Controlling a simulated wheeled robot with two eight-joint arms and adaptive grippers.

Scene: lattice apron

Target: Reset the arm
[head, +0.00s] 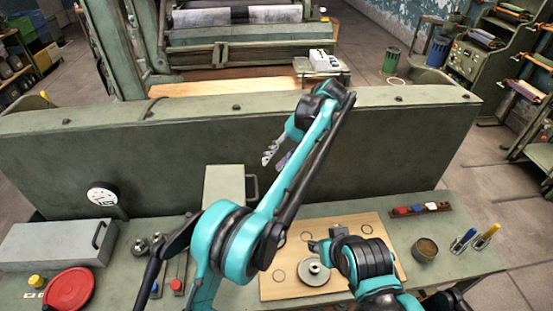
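My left arm (300,160) rises from the lower middle of the head view and folds over at an elbow near the top. My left gripper (275,158) hangs below that elbow, in front of the green panel. Its fingers look parted, with nothing seen between them; my own arm link partly covers one. My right arm (370,262) is at the lower right, above the wooden board (275,291). My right gripper (322,247) points left over the board, close to a round metal disc (314,272); its fingers are too unclear to read.
The green panel (150,160) stands behind the bench. A grey box (60,243), red round lid (69,290) and dial gauge (102,194) are at left. A pale box (224,184) stands mid-bench. A coloured block rack (420,210), cup (425,249) and upright tools (486,236) are at right.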

